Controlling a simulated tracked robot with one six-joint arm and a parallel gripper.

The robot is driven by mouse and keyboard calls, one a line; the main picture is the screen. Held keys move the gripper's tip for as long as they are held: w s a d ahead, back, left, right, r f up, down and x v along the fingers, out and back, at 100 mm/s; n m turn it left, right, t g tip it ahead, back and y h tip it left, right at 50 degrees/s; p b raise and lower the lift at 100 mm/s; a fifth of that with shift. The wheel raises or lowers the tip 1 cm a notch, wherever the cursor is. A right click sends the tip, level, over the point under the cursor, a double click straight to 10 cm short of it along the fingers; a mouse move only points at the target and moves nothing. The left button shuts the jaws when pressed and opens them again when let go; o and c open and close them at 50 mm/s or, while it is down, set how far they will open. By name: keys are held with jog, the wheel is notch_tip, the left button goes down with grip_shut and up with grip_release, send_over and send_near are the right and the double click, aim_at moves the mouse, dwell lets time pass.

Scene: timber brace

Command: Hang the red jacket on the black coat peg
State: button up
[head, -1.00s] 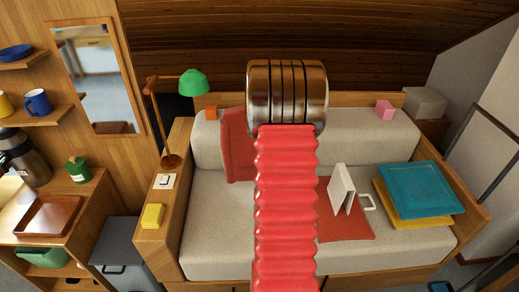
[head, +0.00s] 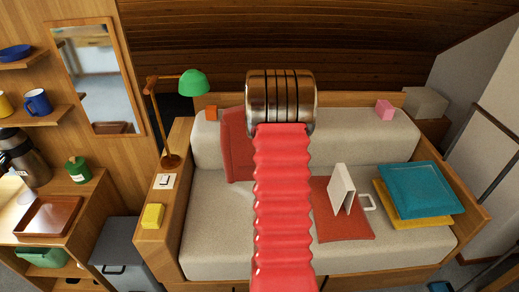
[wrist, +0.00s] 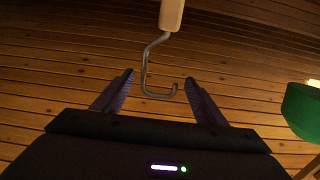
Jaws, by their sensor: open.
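My gripper (wrist: 158,80) is open in the wrist view, its two dark fingers apart. A bent grey metal hook (wrist: 147,72) hangs down from a pale block (wrist: 171,14) at the top of that view. Its lower curl appears between the fingers, with no contact visible. In the head view my arm hides the middle of the sofa, and my gripper does not show. A red upright piece (head: 236,148) leans on the sofa back; I cannot tell if it is the jacket or a cushion. I see no clear black coat peg.
A green-shaded lamp (head: 194,82) stands at the sofa's left; its shade (wrist: 302,110) is near the right finger in the wrist view. The sofa seat (head: 215,235) holds a flat red piece (head: 335,222), a white folded object (head: 342,188) and a teal square (head: 415,188).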

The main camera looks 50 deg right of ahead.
jog(key=shift+w+d, duration=0.35)
jog(key=shift+d, duration=0.05)
jog(key=shift+c, duration=0.5)
grip_shut()
dwell(0.5)
jog(key=shift+r, duration=0.1)
